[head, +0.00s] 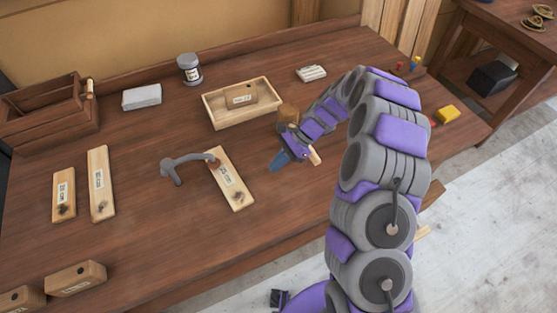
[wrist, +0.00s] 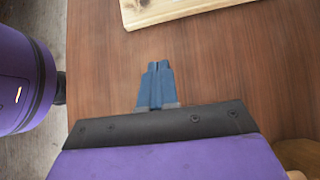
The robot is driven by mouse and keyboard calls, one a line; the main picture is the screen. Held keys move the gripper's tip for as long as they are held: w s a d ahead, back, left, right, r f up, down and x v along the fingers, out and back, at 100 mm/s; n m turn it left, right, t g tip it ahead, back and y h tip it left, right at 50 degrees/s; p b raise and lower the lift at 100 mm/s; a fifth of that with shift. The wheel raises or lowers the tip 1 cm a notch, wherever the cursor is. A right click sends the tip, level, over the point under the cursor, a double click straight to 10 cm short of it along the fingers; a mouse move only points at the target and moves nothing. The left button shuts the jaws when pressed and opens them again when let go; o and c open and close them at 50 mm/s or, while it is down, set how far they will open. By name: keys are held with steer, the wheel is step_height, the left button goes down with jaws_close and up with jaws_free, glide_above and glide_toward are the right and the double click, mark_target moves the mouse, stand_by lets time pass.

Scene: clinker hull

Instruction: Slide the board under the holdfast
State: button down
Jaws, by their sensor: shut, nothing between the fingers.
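The grey holdfast (head: 180,163) stands on the bench, its arm reaching right. A pale labelled board (head: 232,182) lies flat with its far end at the holdfast's tip; the tip overlaps that end in the head view, but I cannot tell whether it presses on it. Two other pale labelled boards, a short one (head: 63,195) and a longer one (head: 101,184), lie to the left. My gripper (head: 275,165) is shut and empty, to the right of the board and apart from it. In the wrist view, my gripper's blue fingers (wrist: 157,66) are together, with part of a pale board (wrist: 185,8) beyond them.
A shallow wooden tray (head: 213,117) with a labelled block in it stands behind. A jar (head: 189,68), a grey block (head: 141,97) and a wooden crate (head: 50,132) are at the back. Labelled blocks (head: 76,279) lie front left. The bench front centre is clear.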

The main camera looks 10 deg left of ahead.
mark_target(243, 189)
steer(key=b+x, duration=0.1)
steer(key=x, duration=0.4)
steer(key=shift+s+f, duration=0.1)
steer(key=shift+f, duration=0.05)
steer(key=s+a, duration=0.1)
steer(key=a, duration=0.1)
steer(key=shift+s+a+f+b, duration=0.2)
steer(key=shift+s+a+b, duration=0.15)
steer(key=shift+s+a, duration=0.35)
steer(key=shift+a, duration=0.25)
steer(key=shift+s+a+r+p, duration=0.15)
steer(key=shift+s+a+p, duration=0.45)
steer(key=shift+a, duration=0.25)
steer(key=shift+s+a, duration=0.15)
steer(key=shift+a, duration=0.1)
steer(key=shift+d, duration=0.1)
